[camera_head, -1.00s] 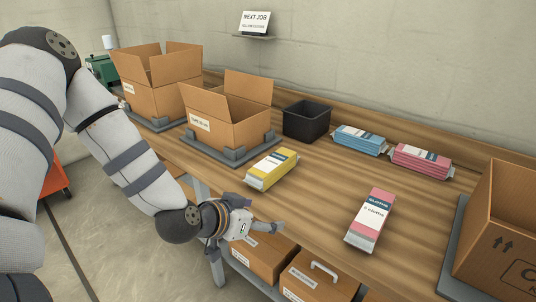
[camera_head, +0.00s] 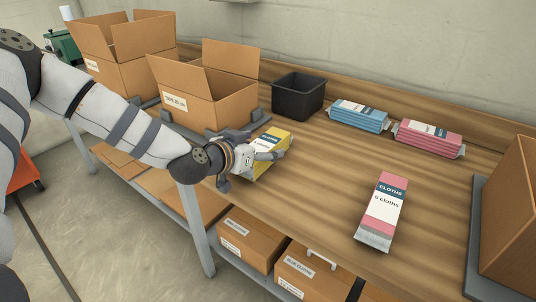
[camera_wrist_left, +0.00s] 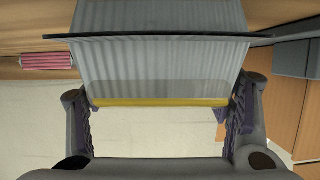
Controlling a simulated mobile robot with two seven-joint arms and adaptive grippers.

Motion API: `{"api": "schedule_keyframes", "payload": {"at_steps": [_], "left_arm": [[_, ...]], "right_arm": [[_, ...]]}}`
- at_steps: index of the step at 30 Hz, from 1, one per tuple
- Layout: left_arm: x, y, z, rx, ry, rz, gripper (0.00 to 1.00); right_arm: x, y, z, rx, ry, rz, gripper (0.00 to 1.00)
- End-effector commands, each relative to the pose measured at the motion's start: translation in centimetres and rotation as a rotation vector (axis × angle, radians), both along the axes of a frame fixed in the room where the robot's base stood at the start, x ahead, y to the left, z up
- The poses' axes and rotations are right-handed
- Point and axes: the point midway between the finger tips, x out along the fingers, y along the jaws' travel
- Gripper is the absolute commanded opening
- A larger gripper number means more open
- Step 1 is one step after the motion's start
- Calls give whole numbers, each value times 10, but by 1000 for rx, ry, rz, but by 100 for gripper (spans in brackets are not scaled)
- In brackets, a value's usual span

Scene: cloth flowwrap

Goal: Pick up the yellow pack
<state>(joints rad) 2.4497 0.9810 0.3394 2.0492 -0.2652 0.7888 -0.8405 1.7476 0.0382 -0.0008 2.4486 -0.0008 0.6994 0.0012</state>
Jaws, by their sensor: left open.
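The yellow pack (camera_head: 277,136) lies on the wooden bench in front of the open-topped carton, partly hidden by my left gripper (camera_head: 256,150). In the left wrist view the pack's pale, see-through crimped end (camera_wrist_left: 160,65) and a yellow edge fill the space between the two fingers of my left gripper (camera_wrist_left: 163,105). The fingers are open, one on each side of the pack. I cannot tell whether either one touches it. My right gripper is not in view.
A pink cloth pack (camera_head: 382,211) lies nearer the front edge. Blue (camera_head: 357,115) and pink (camera_head: 428,138) packs lie at the back, beside a black bin (camera_head: 298,96). Open cartons stand left (camera_head: 205,98) and right (camera_head: 508,215). The bench between the packs is clear.

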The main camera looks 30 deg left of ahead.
Motion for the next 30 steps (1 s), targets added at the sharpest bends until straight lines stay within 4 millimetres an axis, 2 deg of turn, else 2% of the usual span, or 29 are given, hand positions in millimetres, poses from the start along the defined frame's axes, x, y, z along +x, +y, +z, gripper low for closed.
{"api": "schedule_keyframes", "payload": {"at_steps": [1,4,10,15,17,26,30], "left_arm": [[7,-1,-11,2,9,-2,73],[15,-2,-9,1,2,-3,73],[16,-2,-4,1,-3,-3,71],[16,-2,-4,1,-3,-3,33],[15,-2,-4,1,-2,-3,22],[15,-2,-2,1,-3,-3,22],[16,-2,17,1,-9,-3,22]], "right_arm": [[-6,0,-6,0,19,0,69],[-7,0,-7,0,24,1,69],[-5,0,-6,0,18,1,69],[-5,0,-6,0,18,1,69],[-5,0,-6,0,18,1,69],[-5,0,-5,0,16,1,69],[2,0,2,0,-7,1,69]]}}
